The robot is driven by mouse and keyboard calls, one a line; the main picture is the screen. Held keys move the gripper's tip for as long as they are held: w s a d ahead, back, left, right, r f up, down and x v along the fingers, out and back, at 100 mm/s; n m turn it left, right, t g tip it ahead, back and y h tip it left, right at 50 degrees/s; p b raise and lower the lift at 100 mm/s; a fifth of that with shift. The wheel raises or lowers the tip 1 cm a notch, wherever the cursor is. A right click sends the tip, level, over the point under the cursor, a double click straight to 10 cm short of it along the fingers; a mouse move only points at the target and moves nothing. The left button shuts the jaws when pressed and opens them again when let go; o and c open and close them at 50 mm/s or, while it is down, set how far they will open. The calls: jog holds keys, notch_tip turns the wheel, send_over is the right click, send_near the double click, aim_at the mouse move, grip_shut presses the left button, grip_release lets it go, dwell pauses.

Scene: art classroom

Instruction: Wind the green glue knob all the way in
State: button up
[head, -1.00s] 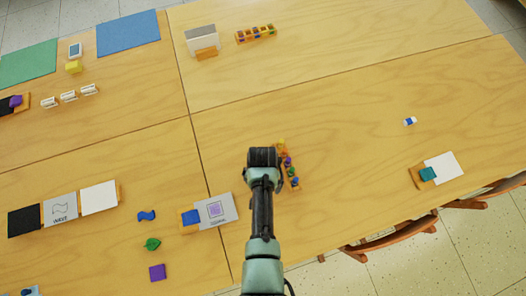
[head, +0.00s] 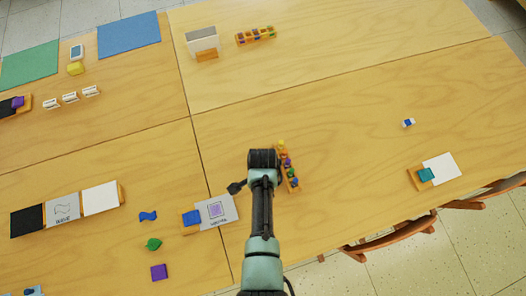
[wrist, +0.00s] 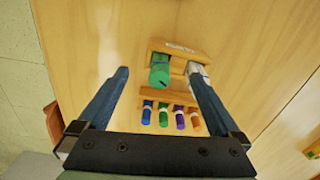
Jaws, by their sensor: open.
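In the wrist view, a thick green glue stick (wrist: 160,72) sits at the left end of a labelled wooden holder (wrist: 183,50). Its green end faces the camera. I cannot tell where its knob begins or how far it is wound. My gripper (wrist: 158,68) is open and empty, its two blue fingers reaching toward the holder, one on each side of the green stick in the picture. I cannot tell the depth between them. The right finger overlaps a whitish cylinder (wrist: 203,69) in the same holder. In the head view, my arm hides the holder.
Just below the holder in the wrist view, a wooden rack (wrist: 155,129) holds blue, green, purple and orange capped sticks. This rack also shows right of my arm in the head view (head: 287,165). A grey card (head: 228,206) lies to the left.

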jog(key=shift+m, duration=1.1)
jog(key=shift+w+d, duration=0.1)
jog(key=shift+d, duration=0.35)
jog(key=c, duration=1.4)
jog(key=shift+c, duration=0.2)
